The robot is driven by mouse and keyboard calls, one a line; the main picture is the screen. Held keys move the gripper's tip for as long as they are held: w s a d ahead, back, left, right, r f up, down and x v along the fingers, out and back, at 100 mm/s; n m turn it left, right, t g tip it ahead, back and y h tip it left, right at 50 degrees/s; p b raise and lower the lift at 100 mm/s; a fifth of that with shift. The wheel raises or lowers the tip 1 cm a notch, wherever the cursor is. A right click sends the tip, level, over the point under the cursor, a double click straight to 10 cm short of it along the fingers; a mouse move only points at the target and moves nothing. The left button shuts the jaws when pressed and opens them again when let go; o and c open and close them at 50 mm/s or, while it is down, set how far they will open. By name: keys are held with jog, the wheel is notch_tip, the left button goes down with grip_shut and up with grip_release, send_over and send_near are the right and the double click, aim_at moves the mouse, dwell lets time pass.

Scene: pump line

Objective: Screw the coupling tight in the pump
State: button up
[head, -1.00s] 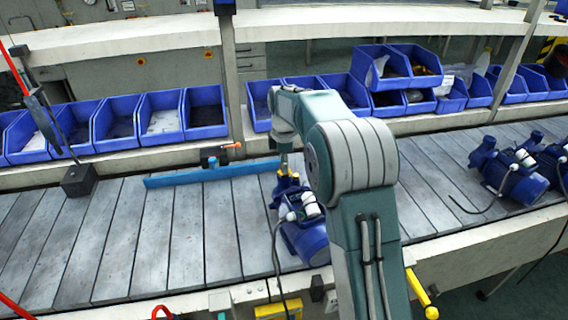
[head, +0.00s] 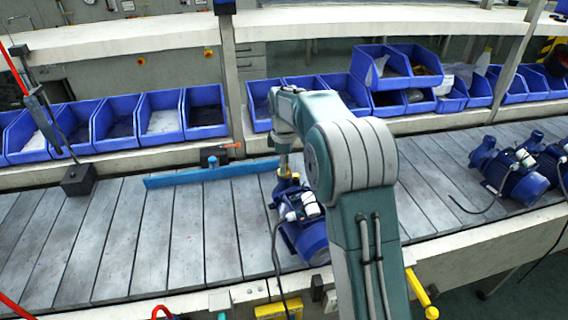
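The blue pump (head: 303,228) lies on the slatted conveyor, partly hidden behind my arm. My gripper (head: 284,165) points down right over that end of the pump, at the coupling. The gripper is small and partly covered by my arm, so I cannot make out its fingers or whether they grip the coupling. How deep the coupling sits in the pump is too small to tell.
A blue bar (head: 215,173) lies across the conveyor left of the pump. A black block (head: 79,180) stands farther left. More blue pumps (head: 510,170) are at the right. Blue bins (head: 118,122) line the shelf behind. The conveyor's left part (head: 120,240) is clear.

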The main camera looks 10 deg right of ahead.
jog(key=shift+r, duration=0.1)
jog(key=shift+n, duration=1.7)
jog(key=n, duration=0.3)
jog(key=shift+n, duration=1.9)
